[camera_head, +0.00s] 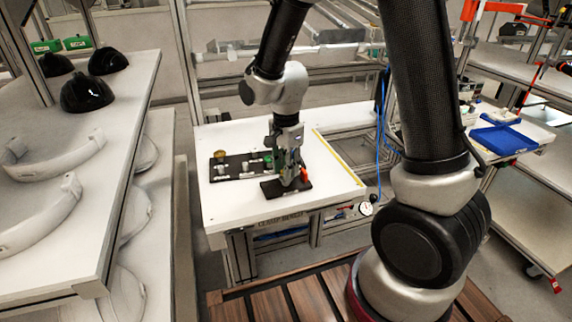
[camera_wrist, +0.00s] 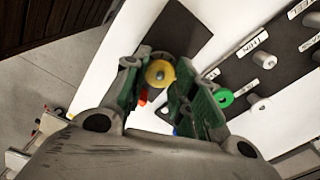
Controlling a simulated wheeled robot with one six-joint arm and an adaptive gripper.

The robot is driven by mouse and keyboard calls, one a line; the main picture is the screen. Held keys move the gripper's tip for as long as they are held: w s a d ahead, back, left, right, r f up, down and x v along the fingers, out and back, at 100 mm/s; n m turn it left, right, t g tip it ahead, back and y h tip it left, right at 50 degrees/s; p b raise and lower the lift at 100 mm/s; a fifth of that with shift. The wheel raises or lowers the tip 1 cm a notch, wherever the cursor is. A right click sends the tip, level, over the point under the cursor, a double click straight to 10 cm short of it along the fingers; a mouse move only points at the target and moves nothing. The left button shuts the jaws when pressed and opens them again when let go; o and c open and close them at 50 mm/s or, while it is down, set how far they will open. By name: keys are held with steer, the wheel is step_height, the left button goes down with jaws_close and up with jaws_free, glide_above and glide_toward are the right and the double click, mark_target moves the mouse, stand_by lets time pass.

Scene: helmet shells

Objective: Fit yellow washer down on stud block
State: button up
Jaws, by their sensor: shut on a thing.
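The yellow washer (camera_wrist: 160,74) sits between the two fingertips of my gripper (camera_wrist: 160,80) in the wrist view; the fingers are shut on it. A small grey round piece shows just beyond the washer; I cannot tell whether the washer is around it. The black stud block (camera_wrist: 176,38) lies below and beyond the fingertips, and its stud is not clearly visible. In the head view my gripper (camera_head: 290,177) points down right over the black block (camera_head: 272,189) on the white table. The washer is hidden there by the fingers.
A dark labelled board (camera_head: 228,177) with several pegs lies left of the block. A green ring (camera_wrist: 223,97) is on one of its pegs. The white table (camera_head: 235,208) is bare in front. A shelf with helmet shells (camera_head: 88,92) stands at left.

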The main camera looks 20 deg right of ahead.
steer(key=shift+f, duration=0.4)
steer(key=shift+r, duration=0.1)
steer(key=shift+r, duration=1.25)
steer(key=shift+f, duration=1.3)
stand_by(0.5)
steer(key=o, duration=0.8)
steer(key=shift+c, duration=0.2)
step_height(320, 180, up, 12)
